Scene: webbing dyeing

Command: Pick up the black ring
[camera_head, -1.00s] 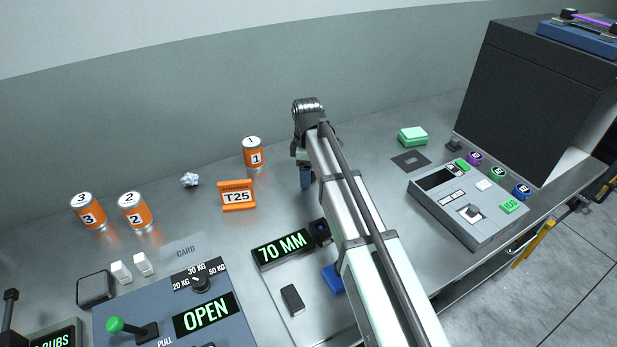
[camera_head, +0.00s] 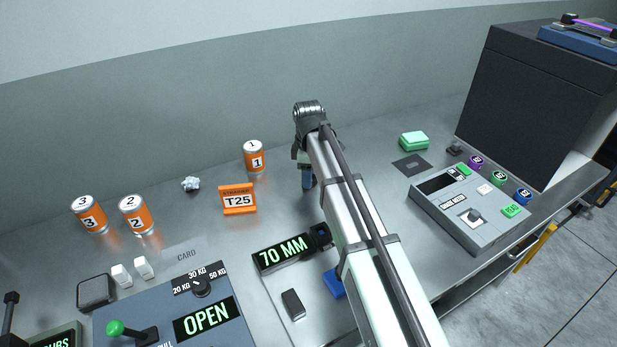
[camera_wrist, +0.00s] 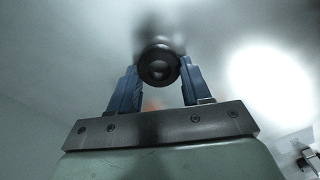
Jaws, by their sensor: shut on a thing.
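In the wrist view, the black ring (camera_wrist: 159,66) is a dark round piece with a hole at its middle. It sits between the two blue fingers of my gripper (camera_wrist: 158,78), near their tips, and my gripper is shut on it. A blurred shiny grey surface lies behind it. The ring cannot be made out there, and my arm hides part of that area.
An orange can (camera_head: 254,158) stands left of my gripper. A 70 MM display (camera_head: 283,250) lies in front of it. Right of my arm are a green block (camera_head: 413,141), a grey control panel (camera_head: 470,212) and a large black box (camera_head: 530,100). Bare table lies between sign and gripper.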

